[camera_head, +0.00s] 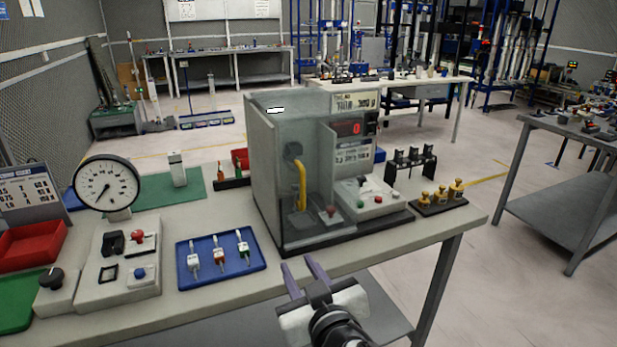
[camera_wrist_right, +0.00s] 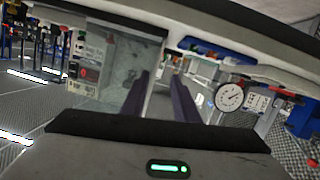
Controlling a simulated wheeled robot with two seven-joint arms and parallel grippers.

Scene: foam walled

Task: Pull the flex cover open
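The flex cover (camera_head: 275,165) is a clear, see-through sheet on the front left of the grey test machine (camera_head: 351,200). It looks closed, and a yellow bent tube (camera_head: 301,185) shows behind it. My right gripper (camera_head: 303,267) has two purple fingers spread apart with nothing between them. It is in front of the table edge, just below the machine's lower front edge, apart from the cover. In the right wrist view, the gripper (camera_wrist_right: 161,82) is also open, and the machine's see-through side (camera_wrist_right: 122,62) shows left of the fingers. My left gripper is not in view.
A blue tray (camera_head: 220,277) with small switches lies left of the machine, beside a panel (camera_head: 118,273) with buttons and a round gauge (camera_head: 107,184). Brass weights (camera_head: 440,193) and a black rack (camera_head: 408,163) stand to the right. The floor ahead of the table's right side is clear.

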